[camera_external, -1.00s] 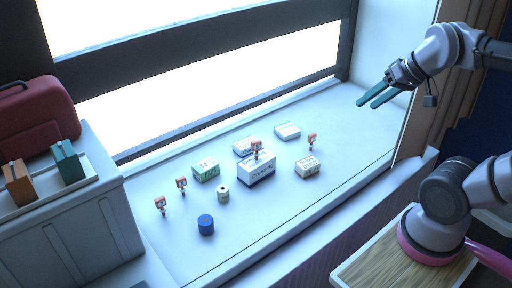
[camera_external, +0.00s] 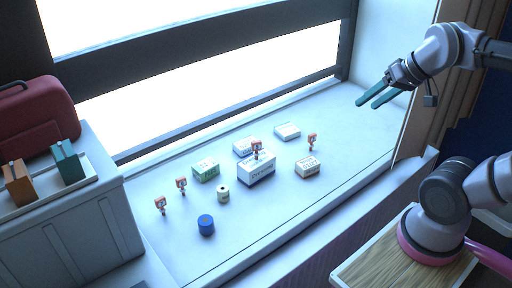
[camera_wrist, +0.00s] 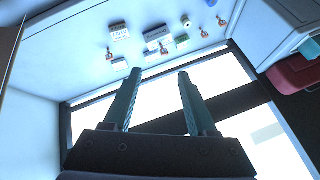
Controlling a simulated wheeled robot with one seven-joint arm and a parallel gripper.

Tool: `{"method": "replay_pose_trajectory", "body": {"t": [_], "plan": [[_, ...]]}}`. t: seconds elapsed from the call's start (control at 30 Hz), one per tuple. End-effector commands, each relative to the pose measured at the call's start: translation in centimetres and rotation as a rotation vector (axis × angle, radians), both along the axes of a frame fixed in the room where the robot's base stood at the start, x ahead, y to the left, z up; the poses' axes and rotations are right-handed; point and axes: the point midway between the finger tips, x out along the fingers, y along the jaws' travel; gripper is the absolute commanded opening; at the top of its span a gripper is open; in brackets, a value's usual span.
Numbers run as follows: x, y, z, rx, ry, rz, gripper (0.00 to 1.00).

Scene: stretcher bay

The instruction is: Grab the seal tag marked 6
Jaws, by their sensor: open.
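Several small orange-and-white seal tags stand on the white sill. In the external view one tag (camera_external: 160,204) is at the far left, one (camera_external: 181,184) just right of it, one (camera_external: 256,149) at the top of a white box (camera_external: 257,174), and one (camera_external: 312,140) at the right. Their numbers are too small to read, so I cannot tell which is marked 6. My gripper (camera_external: 367,98) is open and empty, in the air above the sill's right end, apart from every tag. Its two teal fingers also show in the wrist view (camera_wrist: 158,80).
Several small boxes, including a green one (camera_external: 206,170) and a white one (camera_external: 308,167), stand among the tags. A blue cylinder (camera_external: 206,225) and a pale roll (camera_external: 223,195) are near the front. A cabinet (camera_external: 75,235) with a red case (camera_external: 38,117) is left. The sill's right end is clear.

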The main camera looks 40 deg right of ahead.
Motion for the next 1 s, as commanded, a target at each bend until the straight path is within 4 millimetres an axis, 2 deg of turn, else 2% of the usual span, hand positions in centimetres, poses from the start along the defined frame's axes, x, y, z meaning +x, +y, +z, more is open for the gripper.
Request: {"method": "replay_pose_trajectory", "body": {"t": [0.17, 0.27, 0.37, 0.5, 0.67, 0.87, 1.0], "plan": [[0.4, 0.2, 0.1, 0.010, 0.009, -0.003, 0.57], [2.0, 1.0, 0.5, 0.048, 0.042, -0.014, 0.57], [4.8, 2.6, 0.8, 0.117, 0.101, -0.037, 0.57], [9.9, 5.4, 0.9, 0.238, 0.205, -0.079, 0.57], [15.8, 9.0, -0.2, 0.378, 0.329, -0.135, 0.57], [23.1, 13.7, -3.2, 0.552, 0.496, -0.216, 0.57], [27.9, 17.0, -6.4, 0.673, 0.618, -0.280, 0.57]]}}
